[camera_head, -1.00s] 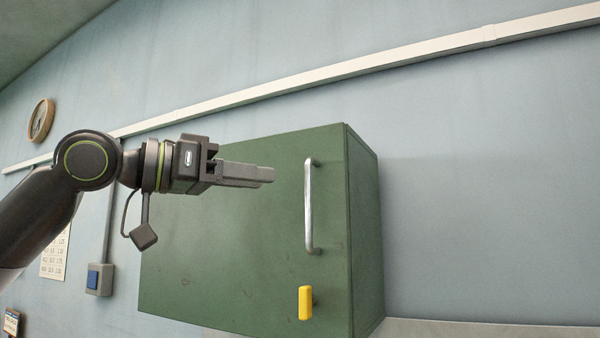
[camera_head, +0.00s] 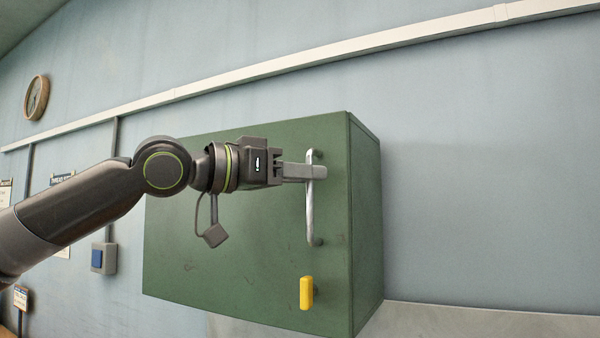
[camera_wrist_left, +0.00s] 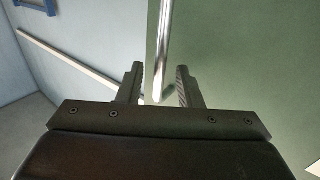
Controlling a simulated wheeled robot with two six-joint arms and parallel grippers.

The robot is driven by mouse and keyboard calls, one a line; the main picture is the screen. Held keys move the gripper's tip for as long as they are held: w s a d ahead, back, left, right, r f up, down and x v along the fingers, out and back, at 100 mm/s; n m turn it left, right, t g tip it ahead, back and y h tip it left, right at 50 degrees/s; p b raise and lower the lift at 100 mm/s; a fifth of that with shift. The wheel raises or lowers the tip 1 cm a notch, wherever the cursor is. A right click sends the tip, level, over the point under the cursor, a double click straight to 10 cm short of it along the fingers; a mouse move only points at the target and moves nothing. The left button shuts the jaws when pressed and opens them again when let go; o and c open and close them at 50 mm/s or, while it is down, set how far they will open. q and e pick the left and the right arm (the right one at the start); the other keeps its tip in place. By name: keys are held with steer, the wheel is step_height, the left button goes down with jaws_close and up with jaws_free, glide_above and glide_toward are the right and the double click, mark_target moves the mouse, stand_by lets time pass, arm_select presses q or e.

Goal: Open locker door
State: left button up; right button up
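The green locker (camera_head: 365,230) hangs on the wall, and its door (camera_head: 240,270) looks shut. A silver vertical bar handle (camera_head: 310,215) is near the door's right edge. A yellow latch or knob (camera_head: 306,293) sits below it. My left gripper (camera_head: 315,172) is at the upper part of the handle. In the left wrist view my left gripper (camera_wrist_left: 160,82) is open, with its fingers on either side of the handle (camera_wrist_left: 164,45). A gap shows between the bar and the fingers. My right gripper is not in view.
A white rail (camera_head: 330,52) runs along the blue wall above the locker. A wall clock (camera_head: 37,97) hangs at the left, and a blue switch box (camera_head: 103,258) is left of the locker. The wall right of the locker is clear.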

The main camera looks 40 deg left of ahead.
arm_select(q)
jaws_close()
